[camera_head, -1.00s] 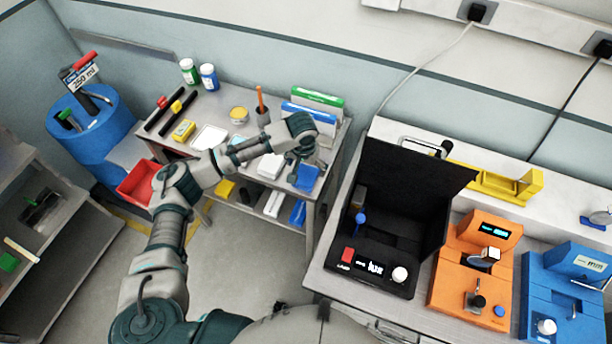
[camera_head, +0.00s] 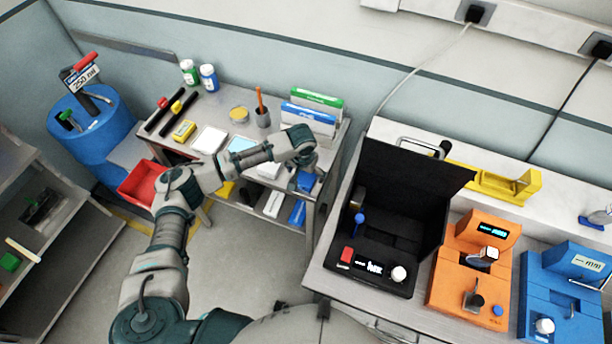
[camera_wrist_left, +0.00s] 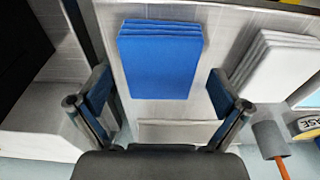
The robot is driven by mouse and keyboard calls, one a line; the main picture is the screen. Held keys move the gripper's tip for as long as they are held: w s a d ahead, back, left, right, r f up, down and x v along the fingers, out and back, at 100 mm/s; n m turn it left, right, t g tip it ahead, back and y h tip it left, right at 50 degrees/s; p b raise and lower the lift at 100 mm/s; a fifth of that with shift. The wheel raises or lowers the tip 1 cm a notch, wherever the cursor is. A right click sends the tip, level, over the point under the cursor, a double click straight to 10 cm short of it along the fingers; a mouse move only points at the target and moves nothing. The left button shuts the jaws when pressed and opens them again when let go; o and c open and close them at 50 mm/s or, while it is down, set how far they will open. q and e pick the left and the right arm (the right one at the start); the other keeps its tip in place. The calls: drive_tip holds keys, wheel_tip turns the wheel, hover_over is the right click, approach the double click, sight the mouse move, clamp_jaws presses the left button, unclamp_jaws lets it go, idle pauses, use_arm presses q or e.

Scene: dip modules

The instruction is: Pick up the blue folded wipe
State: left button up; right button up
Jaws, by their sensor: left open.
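The blue folded wipe (camera_head: 306,182) lies near the front right edge of the far metal table, partly covered by my left gripper in the head view. In the left wrist view the blue wipe (camera_wrist_left: 160,60) is a flat layered rectangle, ahead of and between the fingers. My left gripper (camera_wrist_left: 160,80) is open, one finger on each side of the wipe's width, with nothing held. In the head view the left gripper (camera_head: 303,162) is above the wipe. Height above the table is hard to tell. My right gripper is not in view.
A stack of white wipes (camera_wrist_left: 282,60) lies beside the blue one. A grey cup (camera_head: 263,118) with an orange stick and blue and green boxes (camera_head: 310,116) stand behind. A black case (camera_head: 400,215) and orange device (camera_head: 470,262) stand on the right bench.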

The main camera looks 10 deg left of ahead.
use_arm(q)
drive_tip(key=shift+f+p, duration=0.15)
drive_tip(key=shift+p, duration=0.2)
idle(0.4)
drive_tip(key=c, duration=1)
